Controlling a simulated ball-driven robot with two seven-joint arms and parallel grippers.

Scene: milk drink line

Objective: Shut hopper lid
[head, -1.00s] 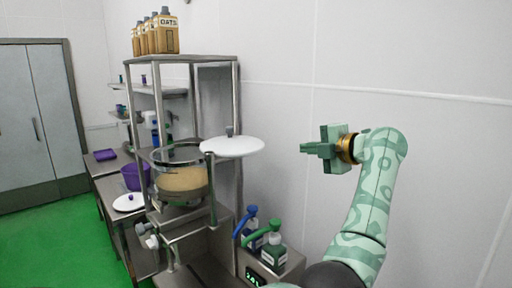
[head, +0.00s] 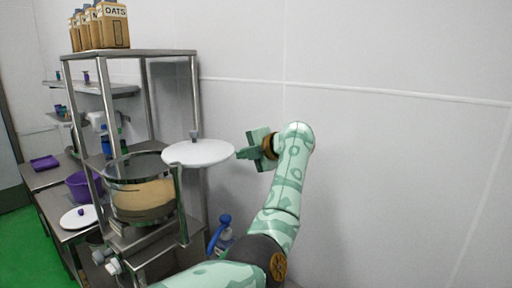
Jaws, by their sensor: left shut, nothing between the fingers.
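The hopper (head: 116,202) is a clear round bowl with a metal rim in the steel rack, holding a beige fill. Its lid (head: 207,155) is a white disc with a grey knob on top. It sits swung out to the right on an upright post (head: 182,205), level and slightly above the rim, leaving most of the bowl's top uncovered. My left gripper (head: 242,154) is shut and empty, its fingertips pointing left close to the lid's right edge. I cannot tell whether they touch it. My right gripper is not in view.
Oat cartons (head: 115,26) stand on the rack's top shelf (head: 150,53). A purple bowl (head: 80,187) and a white lid with a purple knob (head: 78,218) are on the counter at left. A blue-topped bottle (head: 222,230) stands below the lid. The wall behind my arm is bare.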

